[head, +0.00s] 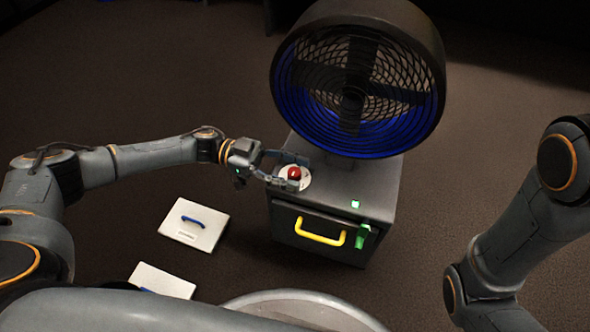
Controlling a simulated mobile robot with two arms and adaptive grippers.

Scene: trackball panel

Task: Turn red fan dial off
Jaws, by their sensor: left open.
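The red dial (294,173) sits on a pale round plate on top of a dark grey box (375,185), near its left corner. My left gripper (294,172) is open, with its fingers at the dial, one on the far side and one on the near side. I cannot tell whether the fingers touch it. A large round fan (355,85) with a black grille and blue inner rim stands on the box behind the dial. My right arm shows at the right edge, but its gripper is out of view.
The box front has a yellow handle (320,232) and a green switch-like part (362,237). A small green light (355,204) glows on top. A white panel with a blue handle (193,225) lies on the brown floor; another white panel (161,281) lies nearer.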

